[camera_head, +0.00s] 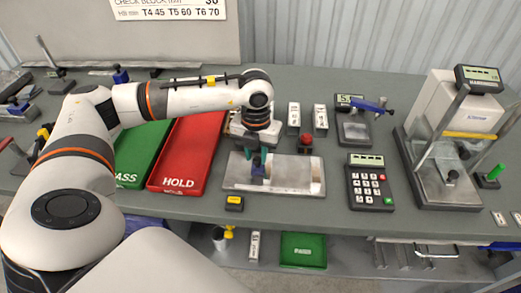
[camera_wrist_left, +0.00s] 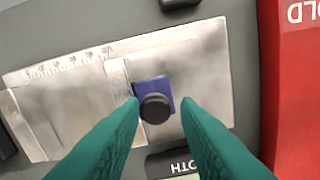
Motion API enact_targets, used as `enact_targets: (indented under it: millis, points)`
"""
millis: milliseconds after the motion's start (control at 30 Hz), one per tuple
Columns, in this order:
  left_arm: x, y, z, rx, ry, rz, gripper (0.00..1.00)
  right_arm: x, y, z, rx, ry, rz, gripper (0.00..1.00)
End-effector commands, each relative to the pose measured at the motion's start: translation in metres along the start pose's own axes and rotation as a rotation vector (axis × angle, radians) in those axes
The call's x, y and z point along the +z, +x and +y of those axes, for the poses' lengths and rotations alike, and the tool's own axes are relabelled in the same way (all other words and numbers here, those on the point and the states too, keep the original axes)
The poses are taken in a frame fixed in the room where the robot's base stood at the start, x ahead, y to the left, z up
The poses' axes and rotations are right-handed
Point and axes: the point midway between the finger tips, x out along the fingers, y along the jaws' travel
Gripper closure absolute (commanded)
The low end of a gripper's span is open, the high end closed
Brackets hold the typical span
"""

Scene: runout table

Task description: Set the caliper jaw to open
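The caliper looks to be the flat silver plate (camera_head: 300,178) at the middle of the table. It carries a blue jaw block (camera_head: 257,172) near its left side. In the left wrist view the plate (camera_wrist_left: 60,95) has scale marks, and the blue block (camera_wrist_left: 168,88) has a round black knob (camera_wrist_left: 156,108). My left gripper (camera_head: 256,158) points down over the block. In the left wrist view its teal fingers (camera_wrist_left: 161,103) are apart, one on each side of the knob. I cannot tell whether they touch it. My right gripper is in neither view.
A red HOLD tray (camera_head: 187,155) and a green tray (camera_head: 140,150) lie left of the plate. A box marked WIDTH (camera_wrist_left: 165,165) is partly hidden behind the fingers. A keypad (camera_head: 368,183) and a test stand (camera_head: 450,125) stand to the right.

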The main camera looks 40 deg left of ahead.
Motion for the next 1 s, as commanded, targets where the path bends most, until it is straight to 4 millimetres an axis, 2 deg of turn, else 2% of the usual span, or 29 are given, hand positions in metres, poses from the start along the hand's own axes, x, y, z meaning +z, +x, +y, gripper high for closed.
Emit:
enact_targets:
  millis: [100, 367, 467, 567, 900, 1000]
  points:
    - [0.000, 0.000, 0.000, 0.001, 0.000, 0.001, 0.57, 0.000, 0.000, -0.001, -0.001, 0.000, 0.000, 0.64]
    - [0.000, -0.001, 0.001, 0.004, 0.001, 0.001, 0.57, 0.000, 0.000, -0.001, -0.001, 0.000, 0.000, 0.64]
    - [-0.001, -0.007, 0.002, 0.006, 0.001, 0.003, 0.57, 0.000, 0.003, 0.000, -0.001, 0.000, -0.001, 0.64]
    - [-0.001, -0.022, 0.001, 0.006, 0.002, 0.006, 0.57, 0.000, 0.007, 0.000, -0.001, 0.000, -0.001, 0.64]
    - [0.000, -0.093, 0.000, 0.006, 0.000, 0.005, 0.57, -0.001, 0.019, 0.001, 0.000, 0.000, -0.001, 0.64]
    - [0.000, -0.107, -0.001, 0.005, -0.001, 0.004, 0.57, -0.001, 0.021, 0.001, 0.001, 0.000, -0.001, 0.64]
